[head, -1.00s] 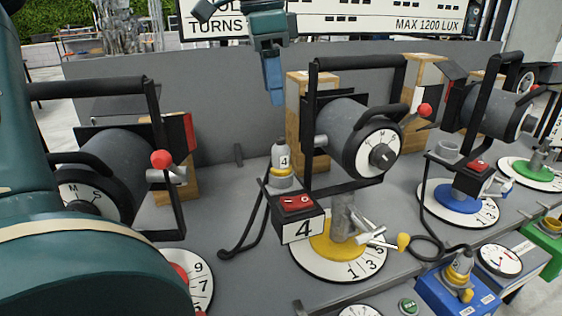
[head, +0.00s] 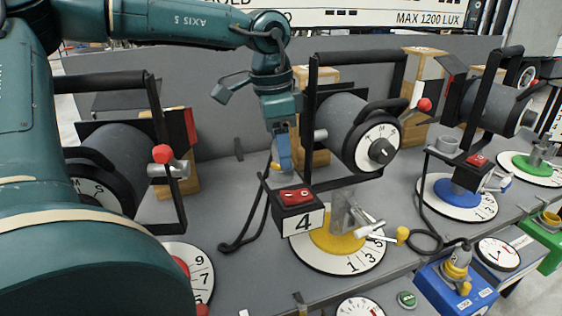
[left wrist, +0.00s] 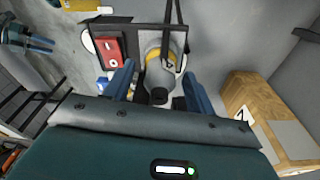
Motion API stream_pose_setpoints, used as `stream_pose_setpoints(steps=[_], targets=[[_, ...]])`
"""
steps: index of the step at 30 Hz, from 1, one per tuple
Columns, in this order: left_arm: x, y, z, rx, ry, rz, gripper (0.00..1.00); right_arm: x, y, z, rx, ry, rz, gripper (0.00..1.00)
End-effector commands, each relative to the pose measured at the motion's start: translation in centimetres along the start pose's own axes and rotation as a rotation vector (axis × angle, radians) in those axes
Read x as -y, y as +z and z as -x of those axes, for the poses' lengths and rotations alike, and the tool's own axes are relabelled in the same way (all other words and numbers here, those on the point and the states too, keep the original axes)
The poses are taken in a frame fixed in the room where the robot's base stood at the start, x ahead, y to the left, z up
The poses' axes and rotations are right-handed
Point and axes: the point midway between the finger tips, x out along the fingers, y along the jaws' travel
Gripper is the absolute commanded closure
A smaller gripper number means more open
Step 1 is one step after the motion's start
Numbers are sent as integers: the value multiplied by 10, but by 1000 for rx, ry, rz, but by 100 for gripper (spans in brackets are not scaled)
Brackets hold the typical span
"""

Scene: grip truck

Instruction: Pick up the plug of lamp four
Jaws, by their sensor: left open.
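The plug of lamp four (left wrist: 154,60) is a grey-white cylinder with a yellow band and a dark end, standing upright on the bench. In the left wrist view it lies between the two blue fingers of my left gripper (left wrist: 158,85), with a gap visible beside it. In the head view my left gripper (head: 283,160) points down over the plug's place and hides most of it. The gripper is open. Lamp four (head: 350,135) stands just right, with its red-switch box marked 4 (head: 298,212) in front. My right gripper is not clearly seen.
Lamp four's frame and black handle (head: 357,58) rise close to the right of my left gripper. A black cable (head: 262,215) runs on the bench. Another lamp (head: 118,165) stands left. A blue socket box (head: 447,288) with a plug is at front right. A grey wall (head: 215,125) is behind.

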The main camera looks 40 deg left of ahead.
Motion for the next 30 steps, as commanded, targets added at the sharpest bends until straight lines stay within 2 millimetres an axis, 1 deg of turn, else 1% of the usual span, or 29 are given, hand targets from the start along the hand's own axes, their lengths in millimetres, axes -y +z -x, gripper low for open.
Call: stream_pose_setpoints(steps=[5, 21, 24, 30], targets=[[0, 0, 0, 0, -1, 0, 45, 0, 1, 0, 2, -1, 1, 54], [0, 0, 0, 0, -1, 0, 89, 0, 2, -1, 4, -1, 1, 54], [0, 0, 1, -1, -2, 0, 95, 0, 2, -1, 3, -1, 1, 54], [0, 0, 1, -1, -2, 0, 96, 0, 2, -1, 3, 0, 1, 54]])
